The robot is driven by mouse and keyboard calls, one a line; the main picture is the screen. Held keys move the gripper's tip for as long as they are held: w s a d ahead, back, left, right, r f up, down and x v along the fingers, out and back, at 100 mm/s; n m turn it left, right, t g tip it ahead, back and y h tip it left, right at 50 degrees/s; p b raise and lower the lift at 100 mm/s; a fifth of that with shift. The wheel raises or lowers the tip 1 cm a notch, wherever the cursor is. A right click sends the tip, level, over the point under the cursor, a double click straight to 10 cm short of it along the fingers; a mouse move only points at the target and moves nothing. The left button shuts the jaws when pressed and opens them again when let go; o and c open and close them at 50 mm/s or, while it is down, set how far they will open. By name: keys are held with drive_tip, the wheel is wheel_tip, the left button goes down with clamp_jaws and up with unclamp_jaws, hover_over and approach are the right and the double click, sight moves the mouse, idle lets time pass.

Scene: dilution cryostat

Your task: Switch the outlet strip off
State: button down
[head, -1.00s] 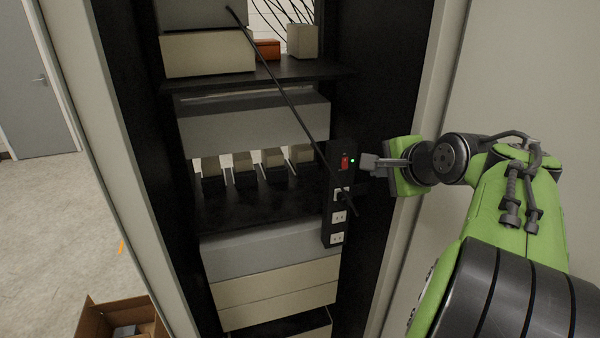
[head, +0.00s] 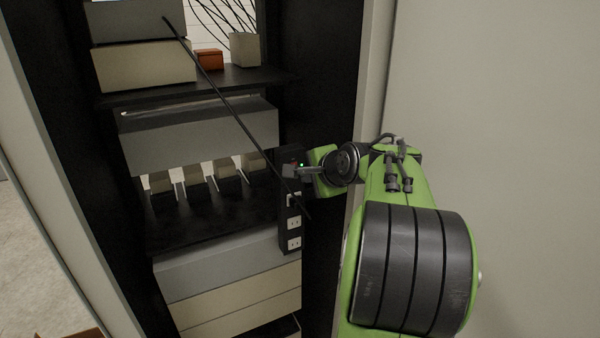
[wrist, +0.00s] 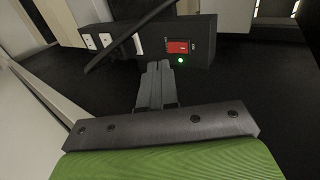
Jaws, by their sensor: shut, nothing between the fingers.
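The black outlet strip (head: 289,218) stands upright inside the rack, with white sockets down its lower part. Its red rocker switch (wrist: 179,47) and a lit green light (wrist: 181,60) show in the wrist view.
A black cable (head: 235,115) runs from an upper grey box down across the rack to the strip's top socket. Rack boxes (head: 200,138) and shelves lie left of the strip. The pale rack side (head: 372,60) stands close to my arm.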

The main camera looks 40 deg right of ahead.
drive_tip(key=x, duration=0.4)
drive_tip(key=shift+w+d+r+p, duration=0.15)
drive_tip(key=shift+w+r+p, duration=0.2)
drive_tip(key=shift+w+p, duration=0.05)
drive_tip(key=shift+w+d+f, duration=0.1)
drive_tip(key=shift+w+f, duration=0.05)
drive_tip(key=shift+w, duration=0.15)
drive_tip(key=shift+w+f, duration=0.2)
drive_tip(key=shift+f, duration=0.05)
drive_tip(key=shift+r, duration=0.1)
drive_tip(key=shift+r+p, duration=0.8)
drive_tip(key=shift+r, duration=0.05)
